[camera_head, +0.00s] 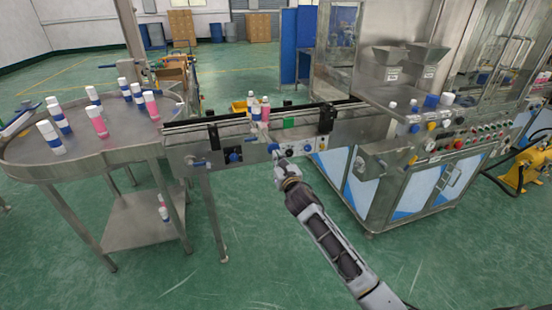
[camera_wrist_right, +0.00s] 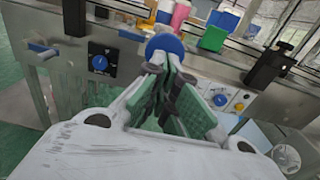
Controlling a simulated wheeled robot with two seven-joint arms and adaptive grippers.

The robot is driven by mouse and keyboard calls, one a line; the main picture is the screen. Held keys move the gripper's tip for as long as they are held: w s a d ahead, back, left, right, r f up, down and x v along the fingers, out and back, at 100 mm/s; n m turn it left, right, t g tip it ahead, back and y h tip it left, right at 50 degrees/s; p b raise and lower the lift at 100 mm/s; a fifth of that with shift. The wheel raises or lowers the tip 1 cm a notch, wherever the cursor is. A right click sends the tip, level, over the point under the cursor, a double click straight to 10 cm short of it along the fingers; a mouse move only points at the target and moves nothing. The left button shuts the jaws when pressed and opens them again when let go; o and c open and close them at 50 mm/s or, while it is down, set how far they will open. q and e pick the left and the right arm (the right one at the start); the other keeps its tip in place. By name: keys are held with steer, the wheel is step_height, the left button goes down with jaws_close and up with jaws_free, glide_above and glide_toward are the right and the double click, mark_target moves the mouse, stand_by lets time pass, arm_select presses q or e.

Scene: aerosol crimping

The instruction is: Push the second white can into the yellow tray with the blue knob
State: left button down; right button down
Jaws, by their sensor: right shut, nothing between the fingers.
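The blue knob (camera_head: 273,148) sits on the front panel of the conveyor. In the right wrist view the blue knob (camera_wrist_right: 165,45) is right at my fingertips. My right gripper (camera_head: 279,160) is shut and empty, at or touching the knob; I cannot tell contact for sure. A white can (camera_head: 254,110) and a pink can (camera_head: 265,111) stand upright on the conveyor above the knob; they are partly cut off in the wrist view. A yellow tray (camera_head: 238,106) shows partly behind the conveyor, mostly hidden. My left gripper is not in view.
A round steel table (camera_head: 75,145) at the left carries several white-and-blue and pink cans. A green block (camera_head: 289,122) is on the conveyor side. A machine with buttons (camera_head: 440,145) stands at the right. The green floor in front is clear.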

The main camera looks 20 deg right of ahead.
steer(key=shift+w, duration=0.7)
steer(key=shift+w, duration=0.1)
